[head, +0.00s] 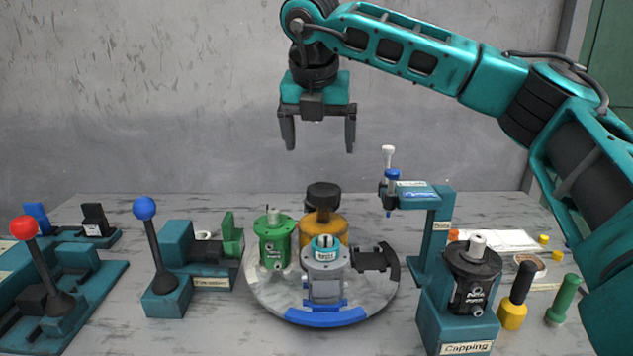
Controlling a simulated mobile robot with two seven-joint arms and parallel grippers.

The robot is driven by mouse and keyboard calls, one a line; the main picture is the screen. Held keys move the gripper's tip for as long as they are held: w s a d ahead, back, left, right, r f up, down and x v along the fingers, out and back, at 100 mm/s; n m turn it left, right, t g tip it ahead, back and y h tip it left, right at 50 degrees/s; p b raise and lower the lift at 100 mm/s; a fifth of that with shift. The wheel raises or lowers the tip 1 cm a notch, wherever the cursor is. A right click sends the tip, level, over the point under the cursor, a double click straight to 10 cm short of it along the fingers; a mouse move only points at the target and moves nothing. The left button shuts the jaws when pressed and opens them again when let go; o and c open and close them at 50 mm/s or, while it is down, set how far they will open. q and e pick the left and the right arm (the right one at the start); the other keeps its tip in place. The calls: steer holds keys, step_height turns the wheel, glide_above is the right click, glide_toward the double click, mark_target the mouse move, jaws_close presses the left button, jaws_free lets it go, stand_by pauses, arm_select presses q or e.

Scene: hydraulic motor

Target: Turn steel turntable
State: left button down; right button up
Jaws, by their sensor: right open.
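The steel turntable (375,294) is a round grey disc on the table in the middle of the head view. It bears a green motor body (274,238), a grey motor body (325,268) with a teal top at the front, and an orange motor body (335,229) with a black top at the back. A blue curved piece (325,316) lies at its front rim and a black handle-like piece (376,261) at its right. My right gripper (317,145) is open and empty, pointing down, well above the turntable. My left gripper is not in view.
A lever station with a blue knob (144,207) stands left of the turntable, one with a red knob (24,227) farther left. A teal dosing stand (434,240) and the capping station (458,318) stand at the right.

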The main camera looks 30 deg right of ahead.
mark_target(324, 188)
steer(key=x, duration=1)
steer(key=shift+f, duration=0.45)
steer(key=shift+w+d+f, duration=0.15)
steer(key=shift+d+f, duration=0.05)
steer(key=shift+f, duration=0.25)
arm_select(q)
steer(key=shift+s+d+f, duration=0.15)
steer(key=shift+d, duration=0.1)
arm_select(e)
steer(key=c, duration=1.5)
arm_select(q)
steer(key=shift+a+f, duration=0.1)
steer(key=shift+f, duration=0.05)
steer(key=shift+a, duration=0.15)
